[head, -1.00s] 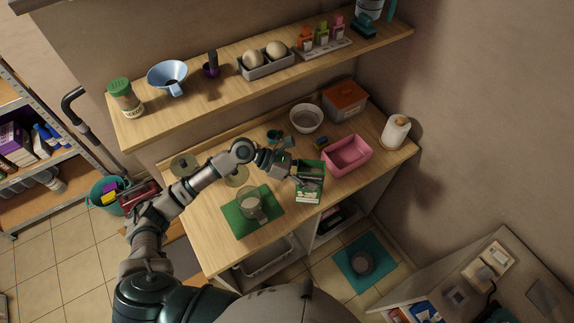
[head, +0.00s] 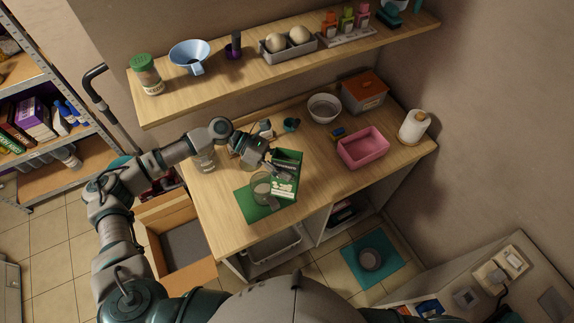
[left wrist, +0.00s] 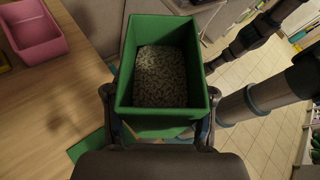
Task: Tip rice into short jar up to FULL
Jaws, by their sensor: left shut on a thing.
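The green open-topped box (head: 289,160) with a white label holds pale rice, which shows inside it in the left wrist view (left wrist: 160,75). My left gripper (head: 270,166) is shut on this box, with a finger on either side of it in the left wrist view (left wrist: 160,112). The box is at the right of a clear jar (head: 261,188) and overlaps its edge in the head view. The jar stands on a green mat (head: 250,207). Its fill level and any FULL mark are too small to read. My right gripper is out of view.
A pink bin (head: 363,148), a grey bowl (head: 324,108) and a paper roll (head: 414,126) stand to the right and back on the counter (head: 222,215). Another clear jar (head: 205,160) is at the left. A shelf (head: 220,93) with a blue funnel (head: 190,56) overhangs the back.

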